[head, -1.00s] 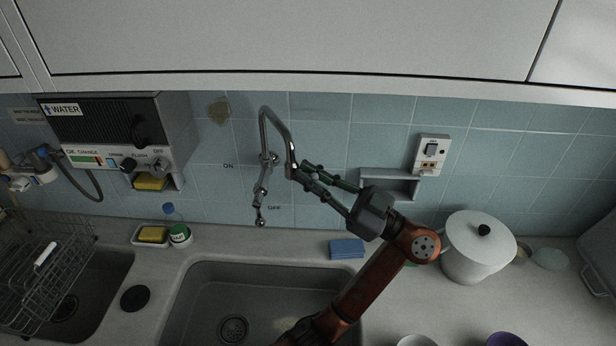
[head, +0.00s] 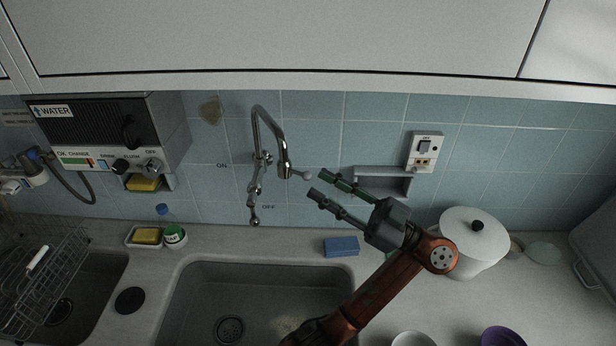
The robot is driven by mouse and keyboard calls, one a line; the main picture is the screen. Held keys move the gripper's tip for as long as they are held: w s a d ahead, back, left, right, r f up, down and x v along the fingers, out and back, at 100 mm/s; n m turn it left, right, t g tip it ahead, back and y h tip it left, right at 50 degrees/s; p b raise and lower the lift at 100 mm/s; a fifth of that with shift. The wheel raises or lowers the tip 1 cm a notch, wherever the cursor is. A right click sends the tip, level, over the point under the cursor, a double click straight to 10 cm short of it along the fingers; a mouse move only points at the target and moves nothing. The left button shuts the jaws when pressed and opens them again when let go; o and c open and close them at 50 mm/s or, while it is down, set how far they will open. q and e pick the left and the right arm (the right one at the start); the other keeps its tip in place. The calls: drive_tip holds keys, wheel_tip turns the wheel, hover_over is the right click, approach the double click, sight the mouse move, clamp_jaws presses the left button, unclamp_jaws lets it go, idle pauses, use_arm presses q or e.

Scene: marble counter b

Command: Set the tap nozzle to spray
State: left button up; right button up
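The chrome tap (head: 258,130) rises from the tiled wall and curves over to a nozzle (head: 285,168) pointing down. A small grey lever with a round knob (head: 305,175) sticks out to the right of the nozzle. No water stream is visible from the nozzle. My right gripper is out of view.
The sink (head: 225,290) lies below the tap. A blue sponge (head: 342,246) is on the counter behind my arm. A white pot (head: 472,240) stands to the right, a wall shelf (head: 383,177) behind my gripper, a water heater (head: 110,130) to the left.

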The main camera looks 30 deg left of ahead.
use_arm(q)
drive_tip(key=v, duration=0.6)
drive_tip(key=shift+d+f, duration=0.1)
drive_tip(key=shift+d, duration=0.05)
